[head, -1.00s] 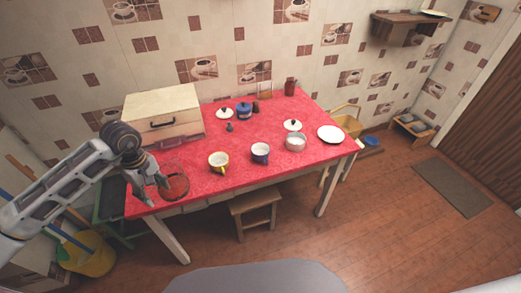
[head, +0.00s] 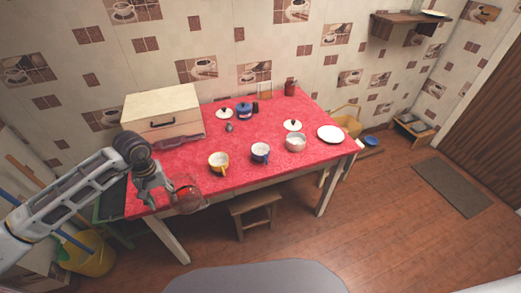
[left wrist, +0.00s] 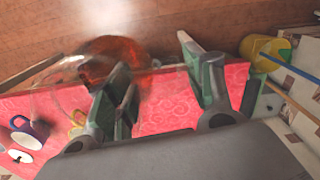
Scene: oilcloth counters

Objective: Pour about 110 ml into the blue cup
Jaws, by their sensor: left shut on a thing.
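A clear glass jug (head: 190,203) with red-brown liquid is at the front left edge of the red table. It also shows in the left wrist view (left wrist: 112,58), where the liquid looks tilted. My left gripper (head: 165,190) is shut on the jug, at its side; the exact grip is hard to see. The blue cup (head: 260,154) stands upright on the table to the right, apart from the jug. It also shows at the left edge of the left wrist view (left wrist: 30,131). My right gripper is not in view.
A yellow cup (head: 218,164) stands between the jug and the blue cup. A pot (head: 295,143) and a white plate (head: 330,134) are further right. A wooden box (head: 163,112) and a blue lidded pot (head: 244,111) stand behind.

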